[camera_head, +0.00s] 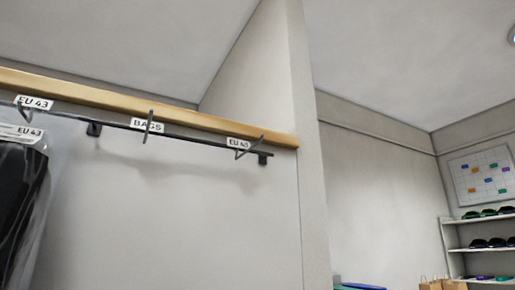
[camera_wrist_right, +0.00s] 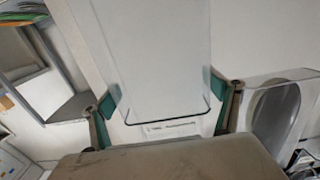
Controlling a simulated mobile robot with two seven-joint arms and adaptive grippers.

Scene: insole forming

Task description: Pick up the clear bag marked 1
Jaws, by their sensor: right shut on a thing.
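In the right wrist view, my right gripper (camera_wrist_right: 165,92) has its teal fingers on either side of a clear, flat, bag-like thing (camera_wrist_right: 150,50). It is shut on this clear bag, whose rounded lower edge lies between the fingers. No mark 1 is readable on it. A white label with small print (camera_wrist_right: 172,130) shows below that edge. In the head view, a clear bag with dark contents (camera_head: 22,190) hangs at the far left, under a tag reading EU 43. Neither gripper shows in the head view, and my left gripper is in no view.
The BAGS hook looks empty. Shelves with shoes (camera_head: 485,243) stand at the far right. Another clear thing with a grey oval (camera_wrist_right: 272,112) is right of my right gripper.

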